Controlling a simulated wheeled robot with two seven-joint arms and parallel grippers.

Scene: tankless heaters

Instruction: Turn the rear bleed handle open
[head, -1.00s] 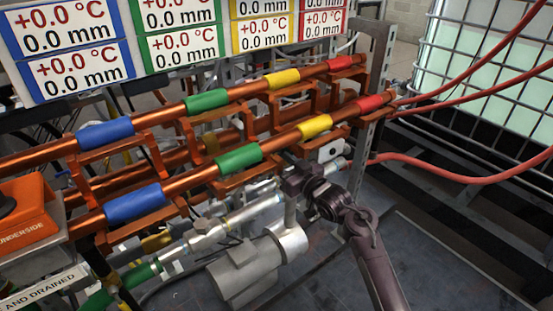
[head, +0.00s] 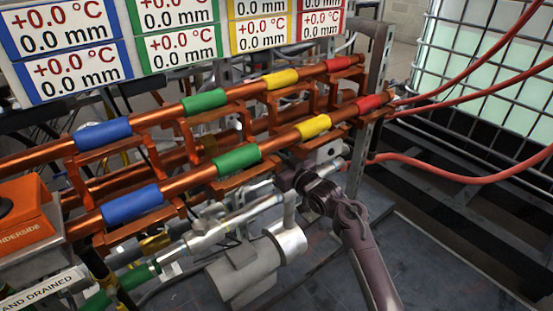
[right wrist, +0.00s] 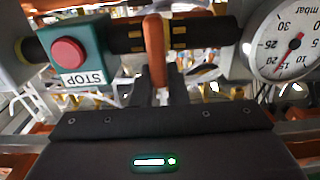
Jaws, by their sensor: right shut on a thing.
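The bleed handle is an orange lever (right wrist: 156,48) standing upright in the middle of the right wrist view. Its lower end is between the fingers of my right gripper (right wrist: 160,92), which is shut on it. Whether this is the rear one of several handles cannot be told from these frames. In the head view my right gripper (head: 288,180) is beside the lower copper rail, and the lever is hidden there. My left gripper is not in view.
A green box with a red STOP button (right wrist: 70,52) and a round pressure gauge (right wrist: 284,40) flank the lever. Copper pipes with coloured sleeves (head: 237,157) run behind my gripper. A grey motor (head: 245,270) is below it. Red hoses (head: 450,176) run right.

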